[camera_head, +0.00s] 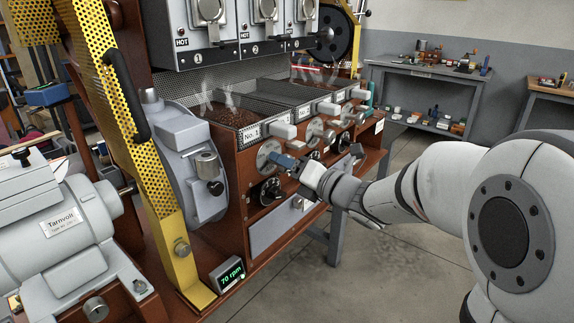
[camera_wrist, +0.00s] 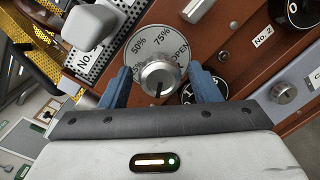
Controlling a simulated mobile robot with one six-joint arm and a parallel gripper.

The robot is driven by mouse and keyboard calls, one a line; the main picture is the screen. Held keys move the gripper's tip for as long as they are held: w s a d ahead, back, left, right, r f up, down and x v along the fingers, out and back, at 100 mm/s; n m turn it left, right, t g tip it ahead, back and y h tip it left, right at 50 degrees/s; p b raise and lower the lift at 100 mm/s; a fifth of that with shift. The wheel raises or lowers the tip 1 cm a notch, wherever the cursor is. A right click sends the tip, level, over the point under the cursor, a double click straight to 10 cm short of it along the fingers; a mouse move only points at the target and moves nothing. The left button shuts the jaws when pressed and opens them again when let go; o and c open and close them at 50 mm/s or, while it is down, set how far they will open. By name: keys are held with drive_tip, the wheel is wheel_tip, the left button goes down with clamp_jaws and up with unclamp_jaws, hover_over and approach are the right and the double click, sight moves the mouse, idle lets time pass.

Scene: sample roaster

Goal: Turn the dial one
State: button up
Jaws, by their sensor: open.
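A silver knob (camera_wrist: 158,72) sits on a round grey scale plate (camera_wrist: 139,38) marked 50%, 75% and OPEN. The plate is beside the No. 1 label on the brown front panel and also shows in the head view (camera_head: 266,152). My gripper (camera_wrist: 162,78) is open, with its blue fingers on either side of the knob. I cannot tell whether they touch it. The head view shows my gripper (camera_head: 283,161) at this plate. A black dial (camera_head: 270,190) is below the plate; it is partly hidden behind a finger in the wrist view (camera_wrist: 189,95).
A white handle (camera_wrist: 90,25) is close to the left finger. Another black dial (camera_wrist: 295,12) is at the upper right. A yellow perforated guard (camera_head: 125,110) and a 70 rpm display (camera_head: 229,275) stand left of the panel. The floor (camera_head: 300,275) in front is clear.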

drive_tip(key=shift+w+a, duration=0.35)
drive_tip(key=shift+c, duration=0.3)
drive_tip(key=c, duration=0.9)
